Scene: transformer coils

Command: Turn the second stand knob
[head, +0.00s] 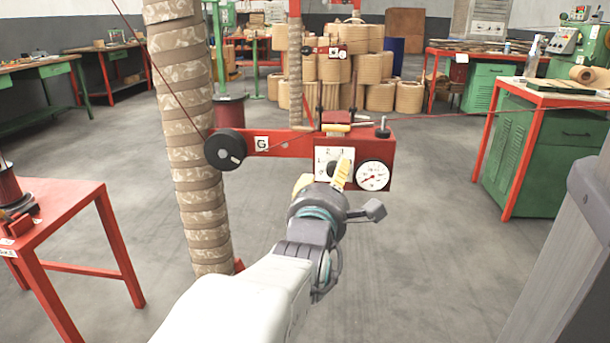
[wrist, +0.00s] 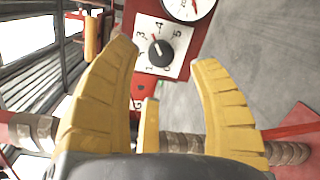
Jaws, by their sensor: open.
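A near stand has a red arm (head: 285,143) with a white numbered dial plate (head: 325,155) on it. In the wrist view the dial's black knob (wrist: 160,53) has its white mark tilted toward the upper left, between the 3 and 4 side. My gripper (head: 322,170) is open in front of the plate, one yellow finger covering part of it. In the wrist view my gripper (wrist: 165,62) has its fingers apart, the knob showing beyond and between the tips. The fingers appear not to touch the knob. A similar stand head (head: 325,51) is farther back; its dial is too small to read.
A pressure gauge (head: 372,176) sits right of the dial. A large black disc (head: 225,149) and wrapped column (head: 195,150) stand left. A red table (head: 45,225) is at left, a green cabinet bench (head: 535,150) at right. Floor between is clear.

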